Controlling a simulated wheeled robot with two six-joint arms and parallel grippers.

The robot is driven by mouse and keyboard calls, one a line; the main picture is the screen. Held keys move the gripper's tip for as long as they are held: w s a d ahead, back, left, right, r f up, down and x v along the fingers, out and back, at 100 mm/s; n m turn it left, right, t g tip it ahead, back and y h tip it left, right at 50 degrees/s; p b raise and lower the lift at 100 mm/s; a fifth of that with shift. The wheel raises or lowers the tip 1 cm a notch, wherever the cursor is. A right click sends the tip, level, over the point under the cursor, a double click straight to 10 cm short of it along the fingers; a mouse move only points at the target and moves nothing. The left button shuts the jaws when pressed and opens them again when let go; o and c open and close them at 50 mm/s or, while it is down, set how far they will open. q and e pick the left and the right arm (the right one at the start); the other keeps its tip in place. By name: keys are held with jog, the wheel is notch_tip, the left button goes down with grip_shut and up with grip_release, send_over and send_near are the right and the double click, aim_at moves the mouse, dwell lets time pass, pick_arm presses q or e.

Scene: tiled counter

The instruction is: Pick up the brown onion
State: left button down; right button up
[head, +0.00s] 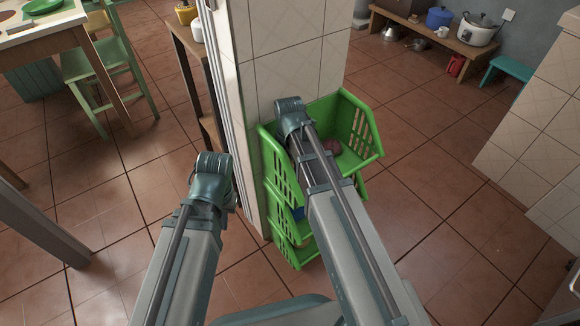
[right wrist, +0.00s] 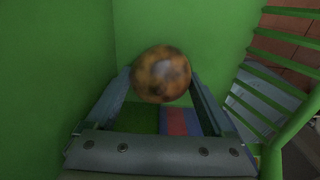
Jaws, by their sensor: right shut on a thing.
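The brown onion (right wrist: 161,74) is round, mottled orange-brown and slightly blurred in the right wrist view. My right gripper (right wrist: 160,80) is shut on it, with one finger at each side of it, inside the green basket (right wrist: 190,35). In the head view the stacked green basket (head: 360,125) stands against the tiled pillar, and my right arm reaches over it and hides the right gripper and the onion. My left arm is beside the pillar at the left. Little of my left gripper (head: 229,204) shows, and its fingers cannot be made out.
The tiled pillar (head: 290,60) rises directly behind the baskets. A green chair (head: 105,65) and a table are at the left. A low wooden bench (head: 425,32) with pots is at the back right. The floor right of the baskets is clear.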

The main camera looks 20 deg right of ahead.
jog(key=shift+r, duration=0.2)
notch_tip(320, 180, up, 28)
jog(key=p, duration=2.8)
jog(key=shift+f, duration=0.15)
jog(key=shift+d, duration=0.1)
